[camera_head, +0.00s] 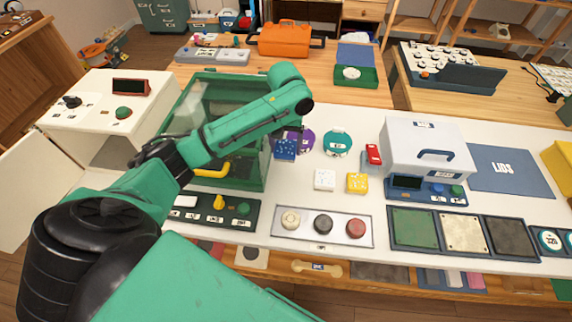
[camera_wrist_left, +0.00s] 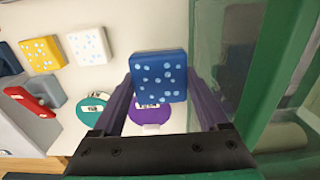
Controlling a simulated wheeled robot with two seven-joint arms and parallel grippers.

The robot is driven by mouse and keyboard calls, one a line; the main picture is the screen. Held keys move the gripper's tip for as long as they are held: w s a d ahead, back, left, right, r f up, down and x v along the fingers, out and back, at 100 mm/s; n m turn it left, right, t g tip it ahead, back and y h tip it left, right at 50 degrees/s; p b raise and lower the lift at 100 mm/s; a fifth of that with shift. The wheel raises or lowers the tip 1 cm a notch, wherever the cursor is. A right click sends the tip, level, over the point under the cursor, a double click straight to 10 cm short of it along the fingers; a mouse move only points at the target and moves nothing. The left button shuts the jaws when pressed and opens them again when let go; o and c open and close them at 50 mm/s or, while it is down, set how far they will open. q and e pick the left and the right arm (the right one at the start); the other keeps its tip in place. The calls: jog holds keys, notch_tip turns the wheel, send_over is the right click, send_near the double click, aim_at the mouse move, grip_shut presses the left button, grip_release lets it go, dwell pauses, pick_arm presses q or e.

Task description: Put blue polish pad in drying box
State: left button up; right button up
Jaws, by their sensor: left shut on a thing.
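The blue polish pad (camera_head: 285,150), a square block with light dots, is held in my left gripper (camera_head: 287,136). In the left wrist view the pad (camera_wrist_left: 159,76) sits between the two purple fingers, which are shut on it. It hangs just right of a green-framed clear-walled case (camera_head: 258,170) with a yellow handle. A white box (camera_head: 137,92) with a dial, a green button and an open door stands at the far left. I cannot tell which of these is the drying box. My right gripper is not in view.
White (camera_head: 325,179) and yellow (camera_head: 357,183) dotted pads lie right of the gripper. A purple round container (camera_head: 306,139) and a teal one (camera_head: 337,143) stand close by. A white case (camera_head: 425,145) stands farther right. A button panel (camera_head: 320,240) lies in front.

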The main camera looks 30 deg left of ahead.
aim_at(286, 171)
pick_arm(q)
notch_tip(286, 171, down, 9)
jog(key=shift+f, duration=0.1)
jog(key=shift+f, duration=0.1)
jog(key=o, duration=1.1)
